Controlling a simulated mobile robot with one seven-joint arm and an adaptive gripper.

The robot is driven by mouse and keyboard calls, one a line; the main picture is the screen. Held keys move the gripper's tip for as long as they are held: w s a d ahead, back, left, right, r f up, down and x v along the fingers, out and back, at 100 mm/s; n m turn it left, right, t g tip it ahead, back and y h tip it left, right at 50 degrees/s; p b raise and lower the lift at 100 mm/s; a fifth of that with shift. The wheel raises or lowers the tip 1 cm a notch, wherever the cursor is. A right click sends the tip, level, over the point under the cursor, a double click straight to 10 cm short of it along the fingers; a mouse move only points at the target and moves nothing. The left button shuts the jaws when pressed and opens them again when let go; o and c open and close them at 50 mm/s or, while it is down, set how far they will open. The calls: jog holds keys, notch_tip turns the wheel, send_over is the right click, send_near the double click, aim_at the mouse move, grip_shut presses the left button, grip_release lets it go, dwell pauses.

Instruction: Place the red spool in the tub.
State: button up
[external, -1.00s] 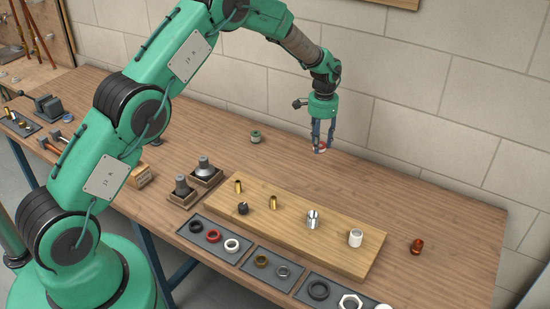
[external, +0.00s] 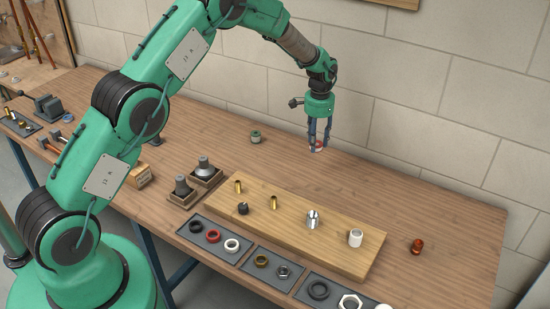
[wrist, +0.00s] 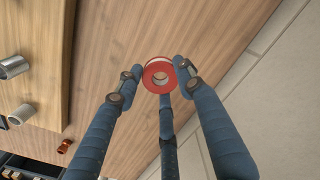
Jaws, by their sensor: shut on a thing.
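The red spool (wrist: 159,75), a ring with a white inside and a hole through it, is held between the fingertips of my gripper (wrist: 154,80) in the wrist view. In the external view, the spool (external: 318,147) shows small and partly covered by the fingers. My gripper (external: 318,148) is shut on it and points down, near the back of the bench by the wall. No thing that I can clearly tell as a tub shows in these frames.
A wooden board (external: 315,235) bears brass, black, silver and white fittings. Dark trays (external: 222,252) of rings line the front. A small green-and-white tin (external: 255,137) stands left of the gripper, and an orange-brown fitting (external: 417,246) at the right.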

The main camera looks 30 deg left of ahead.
jog(key=s+a+r+n, duration=0.2)
jog(key=s+a, duration=0.4)
jog(key=a, duration=0.5)
jog(key=s+a+r+n, duration=0.1)
jog(key=s+a+r, duration=0.1)
jog(key=s+a, duration=0.65)
jog(key=s+a+r+n, duration=0.2)
jog(key=s+a, duration=0.2)
jog(key=a, duration=0.8)
jog(key=s+a+n, duration=0.2)
jog(key=s+a, duration=0.2)
jog(key=s, duration=0.7)
jog(key=s+a+n, duration=0.2)
jog(key=s+a, duration=0.2)
jog(key=s, duration=0.7)
jog(key=s+a+n, duration=0.1)
jog(key=s+a, duration=0.3)
jog(key=s, duration=0.8)
jog(key=shift+r+n+b, duration=0.3)
jog(key=shift+n+b, duration=0.05)
jog(key=shift+n, duration=0.05)
jog(key=shift+w+a, duration=0.15)
jog(key=shift+a, duration=0.05)
jog(key=w+a, duration=0.3)
jog(key=w, duration=0.1)
jog(key=w+a+f, duration=0.1)
jog(key=w+a, duration=0.2)
jog(key=w, duration=0.1)
jog(key=w+a, duration=0.4)
jog(key=shift+f, duration=0.25)
